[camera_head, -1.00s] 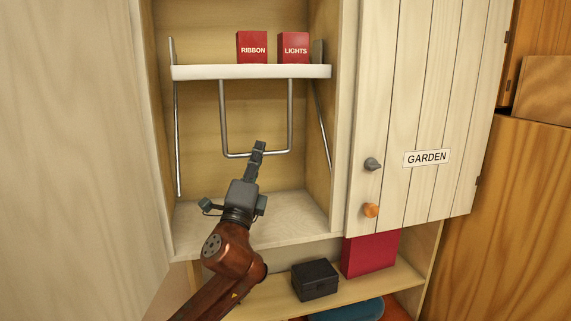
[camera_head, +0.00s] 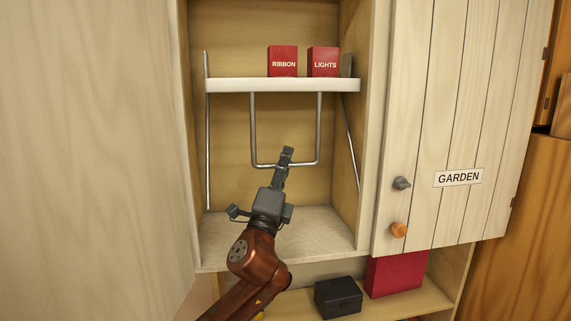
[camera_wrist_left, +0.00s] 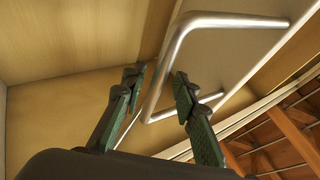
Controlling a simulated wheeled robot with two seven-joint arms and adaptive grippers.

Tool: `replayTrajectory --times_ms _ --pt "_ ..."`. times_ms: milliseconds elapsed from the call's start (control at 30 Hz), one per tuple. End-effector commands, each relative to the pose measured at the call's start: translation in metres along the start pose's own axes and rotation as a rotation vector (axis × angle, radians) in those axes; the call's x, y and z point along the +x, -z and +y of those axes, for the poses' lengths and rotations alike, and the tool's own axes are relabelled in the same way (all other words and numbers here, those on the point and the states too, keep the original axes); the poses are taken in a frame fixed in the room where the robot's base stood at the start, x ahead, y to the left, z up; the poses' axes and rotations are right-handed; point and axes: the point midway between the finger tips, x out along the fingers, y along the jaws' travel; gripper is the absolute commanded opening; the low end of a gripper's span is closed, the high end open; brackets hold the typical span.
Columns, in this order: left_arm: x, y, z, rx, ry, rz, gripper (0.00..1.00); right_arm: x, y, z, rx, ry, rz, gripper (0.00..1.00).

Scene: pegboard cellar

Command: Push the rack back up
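The rack is a white shelf (camera_head: 235,86) in the upper part of the open cupboard, level in the head view. A grey U-shaped metal handle (camera_head: 254,130) hangs below it. My left gripper (camera_head: 287,152) is at the handle's lower crossbar; its fingertips show against and just above the bar. In the left wrist view my gripper (camera_wrist_left: 158,82) has its two fingers apart, and the crossbar (camera_wrist_left: 168,70) runs through the gap between them. I see no clear contact on both sides. My right gripper is not in view.
Red RIBBON (camera_head: 283,60) and LIGHTS (camera_head: 323,61) boxes stand on the rack. Metal side rods (camera_head: 208,150) flank it. The GARDEN door (camera_head: 450,110) is at the right. A black box (camera_head: 338,297) and a red box (camera_head: 396,274) sit below. The cupboard floor (camera_head: 320,232) is bare.

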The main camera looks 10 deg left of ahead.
Motion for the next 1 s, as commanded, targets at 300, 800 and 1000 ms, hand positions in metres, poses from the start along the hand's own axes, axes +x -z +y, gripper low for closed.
replayTrajectory --times_ms 300,800,1000 --pt "-0.015 0.001 0.001 -0.001 -0.001 0.003 0.27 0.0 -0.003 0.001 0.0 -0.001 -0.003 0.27" --pt "-0.108 0.001 0.0 -0.001 0.0 0.002 0.27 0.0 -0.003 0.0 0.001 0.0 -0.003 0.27" --pt "-0.12 0.0 0.0 0.0 0.0 0.001 0.27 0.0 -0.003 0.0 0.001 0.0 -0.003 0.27"
